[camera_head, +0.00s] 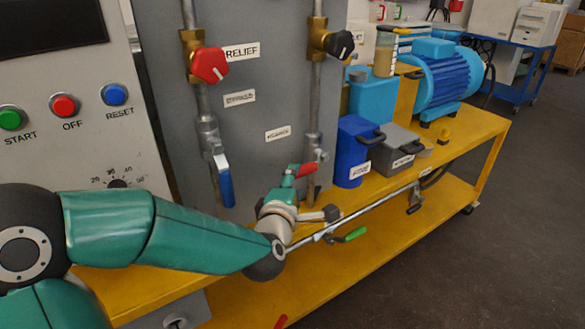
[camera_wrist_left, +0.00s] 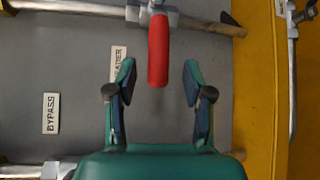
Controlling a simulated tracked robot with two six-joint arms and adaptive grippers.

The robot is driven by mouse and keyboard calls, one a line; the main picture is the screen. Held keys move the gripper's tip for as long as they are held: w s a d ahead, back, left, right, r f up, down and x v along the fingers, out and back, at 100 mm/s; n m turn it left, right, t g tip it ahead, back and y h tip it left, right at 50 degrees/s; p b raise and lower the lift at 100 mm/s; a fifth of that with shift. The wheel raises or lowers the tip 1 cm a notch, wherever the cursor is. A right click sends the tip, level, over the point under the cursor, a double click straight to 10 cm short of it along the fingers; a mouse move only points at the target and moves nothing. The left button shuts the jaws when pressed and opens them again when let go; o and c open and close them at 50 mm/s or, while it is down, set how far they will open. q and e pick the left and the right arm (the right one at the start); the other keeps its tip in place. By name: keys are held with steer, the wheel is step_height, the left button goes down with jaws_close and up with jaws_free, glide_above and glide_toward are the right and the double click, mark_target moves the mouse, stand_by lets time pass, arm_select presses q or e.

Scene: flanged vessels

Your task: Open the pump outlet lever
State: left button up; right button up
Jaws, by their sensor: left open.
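A red-handled lever (camera_head: 306,170) sits on the right vertical pipe, low on the grey panel. It also shows in the left wrist view as a red handle (camera_wrist_left: 158,50) hanging from a metal valve. My left gripper (camera_head: 289,181) is open close to this lever, partly hidden by its own wrist. In the left wrist view my left gripper (camera_wrist_left: 158,78) has its two fingers apart, one on each side of the handle's free end, with no visible contact. I cannot read a pump outlet label. My right gripper is not in view.
A blue lever (camera_head: 223,181) hangs on the left pipe. A red RELIEF knob (camera_head: 208,65) and a black knob (camera_head: 339,44) sit above. A green-handled lever (camera_head: 350,235) is on the low pipe. A blue box (camera_head: 352,140) stands right on the yellow bench (camera_head: 470,128).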

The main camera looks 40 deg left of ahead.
mark_target(308, 167)
arm_select(q)
steer(key=shift+x, duration=2.7)
jaws_close()
